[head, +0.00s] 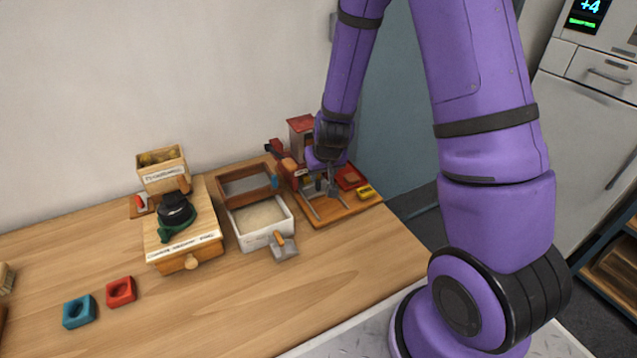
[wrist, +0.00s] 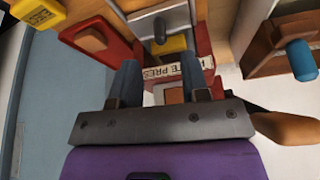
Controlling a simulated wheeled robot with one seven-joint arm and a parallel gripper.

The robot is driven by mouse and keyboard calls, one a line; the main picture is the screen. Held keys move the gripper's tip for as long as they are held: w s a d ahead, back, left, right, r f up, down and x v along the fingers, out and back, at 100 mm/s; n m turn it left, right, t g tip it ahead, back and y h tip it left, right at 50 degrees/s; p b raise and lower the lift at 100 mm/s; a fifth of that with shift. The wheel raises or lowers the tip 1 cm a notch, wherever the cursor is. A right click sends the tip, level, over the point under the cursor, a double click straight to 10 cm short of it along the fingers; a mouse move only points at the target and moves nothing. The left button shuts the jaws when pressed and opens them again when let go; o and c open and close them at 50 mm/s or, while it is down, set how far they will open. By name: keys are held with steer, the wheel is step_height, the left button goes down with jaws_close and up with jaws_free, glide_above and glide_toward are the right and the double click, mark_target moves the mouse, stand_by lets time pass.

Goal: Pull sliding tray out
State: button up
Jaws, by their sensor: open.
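The press station (head: 300,128) stands at the right of the table, red on a wooden base with metal rails (head: 322,208). In the wrist view its label (wrist: 170,72) partly reads "PRES". My gripper (head: 325,187) is low over the front of the press, pointing down. In the wrist view my gripper (wrist: 161,66) is open, its two dark fingers on either side of part of the label. A small pale and red-brown part (wrist: 172,95) shows between the fingers. I cannot tell which part is the sliding tray, or whether the fingers touch it; my arm hides much of it.
A red tray (head: 348,178) and a yellow box (head: 367,192) lie right of the rails. A wooden bin (head: 247,196), a white bin (head: 246,235) and a scoop (head: 284,250) are left of the press. The table's front right is clear.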

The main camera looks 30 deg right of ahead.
mark_target(318, 182)
steer(key=shift+x, duration=3.35)
jaws_close()
